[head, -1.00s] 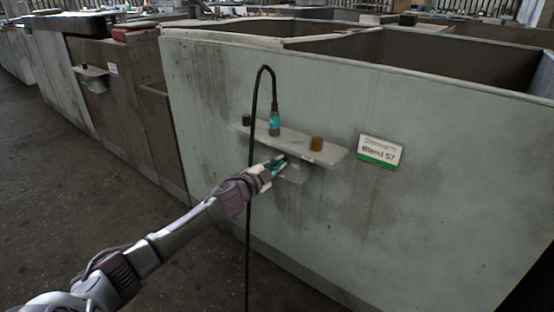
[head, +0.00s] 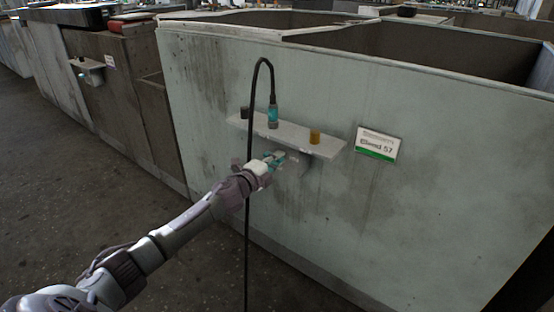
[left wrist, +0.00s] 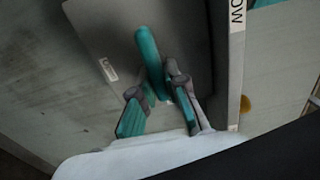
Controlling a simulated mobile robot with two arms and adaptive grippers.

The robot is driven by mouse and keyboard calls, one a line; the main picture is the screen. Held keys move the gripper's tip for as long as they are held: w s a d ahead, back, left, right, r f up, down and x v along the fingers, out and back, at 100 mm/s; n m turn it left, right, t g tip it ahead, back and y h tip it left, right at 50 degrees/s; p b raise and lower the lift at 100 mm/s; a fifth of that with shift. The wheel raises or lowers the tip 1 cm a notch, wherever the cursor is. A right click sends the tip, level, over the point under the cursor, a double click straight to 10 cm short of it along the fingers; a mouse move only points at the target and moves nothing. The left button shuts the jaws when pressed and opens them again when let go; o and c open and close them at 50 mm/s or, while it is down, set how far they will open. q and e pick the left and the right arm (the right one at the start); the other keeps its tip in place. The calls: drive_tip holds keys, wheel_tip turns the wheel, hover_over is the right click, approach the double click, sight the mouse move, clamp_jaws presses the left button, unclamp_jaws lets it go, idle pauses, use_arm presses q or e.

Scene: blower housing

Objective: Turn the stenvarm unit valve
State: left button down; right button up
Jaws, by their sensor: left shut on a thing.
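The valve unit is a grey box (head: 295,167) on the pale tank wall, just under a narrow shelf. My left gripper (head: 271,160) is at the front of this box. In the left wrist view, a teal handle (left wrist: 150,58) stands out from a grey plate (left wrist: 180,25). My left gripper (left wrist: 160,108) has its two teal-padded fingers on either side of the handle's near end and is shut on it. The fingers hide part of the handle in the head view. My right gripper is not in view.
The shelf (head: 290,137) carries a teal-and-black fitting (head: 273,116) with a black hose, an amber knob (head: 315,136) and a dark knob (head: 244,112). The hose (head: 247,230) hangs past my left wrist. A "Blend 57" sign (head: 378,143) is at right. The floor at left is clear.

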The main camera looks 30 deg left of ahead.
use_arm(q)
drive_tip(key=shift+f, duration=0.1)
idle(0.3)
drive_tip(key=c, duration=1.2)
unclamp_jaws()
drive_tip(key=shift+s, duration=0.1)
drive_tip(key=s, duration=0.8)
drive_tip(key=s+a, duration=0.1)
drive_tip(key=s, duration=0.2)
drive_tip(key=shift+s, duration=0.4)
